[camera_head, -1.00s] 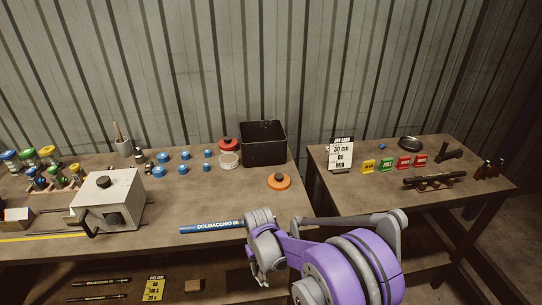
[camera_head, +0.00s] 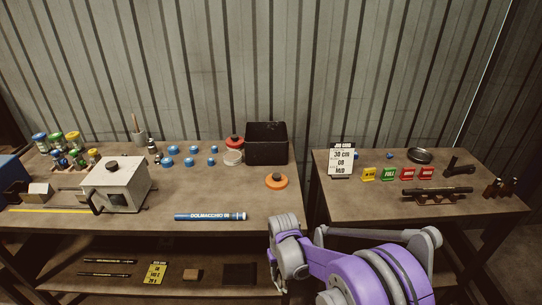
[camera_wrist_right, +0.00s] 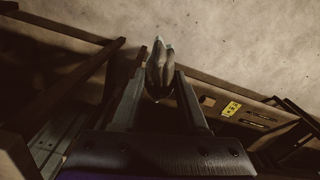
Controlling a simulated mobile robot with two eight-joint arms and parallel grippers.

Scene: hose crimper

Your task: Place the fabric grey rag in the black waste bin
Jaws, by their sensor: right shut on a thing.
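The black waste bin (camera_head: 266,143) stands upright at the back right of the left workbench, against the corrugated wall. My right arm comes in from the bottom right of the head view, with its wrist in front of the bench's front edge. In the right wrist view my right gripper (camera_wrist_right: 158,88) is shut on a crumpled grey rag (camera_wrist_right: 160,66), which sticks out past the fingertips. The rag is apart from the bin and does not show in the head view. My left gripper is not in view.
An orange disc (camera_head: 276,181) lies in front of the bin, and a blue marker (camera_head: 210,216) near the front edge. A red-topped item (camera_head: 234,142) and a white round container (camera_head: 232,158) stand left of the bin. A job card (camera_head: 341,160) stands on the right table.

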